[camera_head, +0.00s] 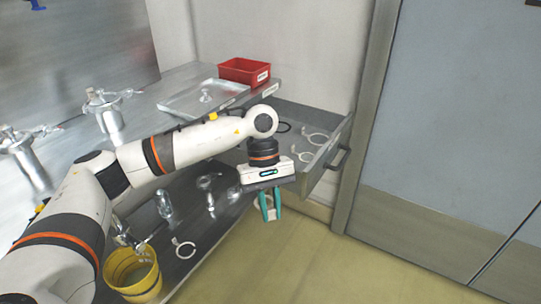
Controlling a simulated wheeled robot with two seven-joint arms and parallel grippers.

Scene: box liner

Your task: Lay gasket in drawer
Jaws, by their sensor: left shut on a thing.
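The drawer (330,151) is pulled open at the bench's right end, its dark handle facing right. Inside lie white ring clamps (316,138) and a dark ring (284,127), partly hidden by my arm, which looks like a gasket. My left gripper (268,213) points down in front of the drawer, outside it and past its near edge. Its teal fingers are shut on a small pale thing (269,201), mostly hidden between them. I cannot tell whether it is a gasket. My right gripper is not in view.
A red bin (244,71) and a metal tray (190,102) stand on the bench top. The lower shelf holds metal fittings, a white ring clamp (184,248) and a yellow bucket (133,275). A grey door (455,110) stands at right. The floor (320,265) is clear.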

